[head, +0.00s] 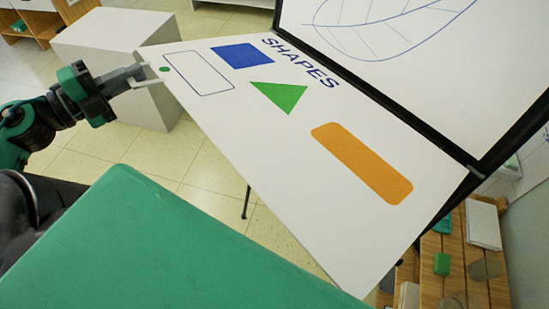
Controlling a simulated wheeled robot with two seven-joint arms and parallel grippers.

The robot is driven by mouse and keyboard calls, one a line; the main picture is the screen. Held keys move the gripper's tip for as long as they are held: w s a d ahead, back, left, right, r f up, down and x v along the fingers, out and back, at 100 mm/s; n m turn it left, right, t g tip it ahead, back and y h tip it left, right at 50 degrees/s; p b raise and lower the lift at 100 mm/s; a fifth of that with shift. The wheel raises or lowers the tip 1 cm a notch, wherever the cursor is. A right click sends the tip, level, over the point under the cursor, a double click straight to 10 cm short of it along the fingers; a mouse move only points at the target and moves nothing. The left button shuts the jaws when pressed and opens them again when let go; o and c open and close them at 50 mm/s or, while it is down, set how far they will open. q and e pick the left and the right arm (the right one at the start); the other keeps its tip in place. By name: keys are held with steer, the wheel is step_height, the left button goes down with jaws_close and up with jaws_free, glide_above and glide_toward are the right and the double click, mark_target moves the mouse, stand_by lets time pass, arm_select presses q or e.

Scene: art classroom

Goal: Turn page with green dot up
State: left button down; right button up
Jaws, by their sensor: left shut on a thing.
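A large white page (235,92) headed "SHAPES" shows a blue shape, a green triangle, an orange rounded bar and an outlined rectangle. The green dot (164,69) is near the page's left corner. My left gripper (147,76) is shut on the page's edge beside the dot. The page is swung out from a dark-framed board, joined along the frame (395,112). Another white sheet (420,70) with a blue leaf drawing is on the board behind it. My right gripper is not in view.
A green surface (170,245) fills the lower front, close below the page. A white block (115,40) stands on the tiled floor at the left. Wooden shelves (470,265) with small items stand at the lower right.

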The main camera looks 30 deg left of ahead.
arm_select(q)
steer(key=shift+w+r, duration=0.2)
steer(key=shift+r, duration=0.5)
steer(key=shift+r, duration=0.1)
steer(key=w+d+r, duration=0.1)
steer(key=w+r, duration=0.2)
steer(key=r, duration=0.5)
steer(key=shift+w+d+r, duration=0.25)
steer(key=shift+r, duration=0.1)
steer(key=w+d+r, duration=0.2)
steer(key=w+r, duration=0.3)
steer(key=r, duration=0.2)
steer(key=shift+r, duration=0.25)
stand_by(0.4)
